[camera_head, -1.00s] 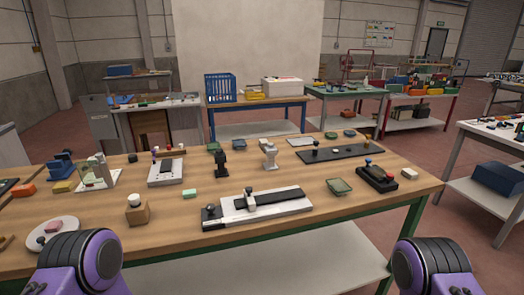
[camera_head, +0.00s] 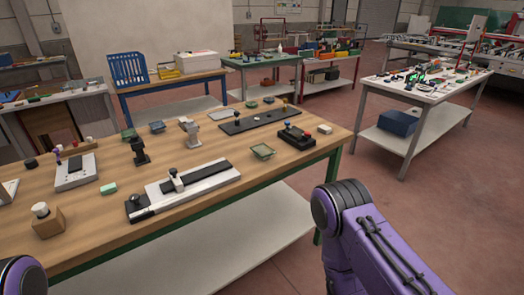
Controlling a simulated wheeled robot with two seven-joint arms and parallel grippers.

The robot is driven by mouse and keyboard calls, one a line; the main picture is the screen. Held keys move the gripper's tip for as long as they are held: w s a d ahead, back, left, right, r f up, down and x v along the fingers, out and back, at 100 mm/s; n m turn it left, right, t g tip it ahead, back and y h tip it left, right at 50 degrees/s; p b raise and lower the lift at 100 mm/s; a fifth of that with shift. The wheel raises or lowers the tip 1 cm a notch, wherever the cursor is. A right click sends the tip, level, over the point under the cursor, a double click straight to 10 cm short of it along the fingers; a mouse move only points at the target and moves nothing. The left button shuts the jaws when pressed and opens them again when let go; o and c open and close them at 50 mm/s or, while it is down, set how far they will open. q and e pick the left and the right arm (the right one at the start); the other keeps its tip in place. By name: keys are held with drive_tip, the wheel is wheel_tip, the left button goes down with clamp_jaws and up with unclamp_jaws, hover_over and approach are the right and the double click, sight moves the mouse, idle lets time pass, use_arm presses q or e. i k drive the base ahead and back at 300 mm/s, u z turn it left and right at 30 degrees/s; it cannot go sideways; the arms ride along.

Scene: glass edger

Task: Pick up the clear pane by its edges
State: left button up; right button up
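I cannot make out the clear pane for certain. Several small flat greenish pieces lie on the wooden-topped bench; one is a greenish square piece (camera_head: 262,151) near the right end, another a dark green piece (camera_head: 157,127) farther back. I cannot tell whether any is glass. Only purple and black links of my arms show, at the bottom left corner and lower right. Neither gripper is in view.
The wooden-topped bench (camera_head: 105,240) holds a white jig with a black strip (camera_head: 190,186), a long dark plate (camera_head: 262,119) and a black box with knobs (camera_head: 296,135). A white-topped table (camera_head: 412,92) stands to the right. Open floor (camera_head: 440,185) lies between.

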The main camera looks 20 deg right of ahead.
sight(263, 150)
drive_tip(key=z, duration=1.9)
drive_tip(key=i, duration=1.4)
drive_tip(key=u, duration=2.25)
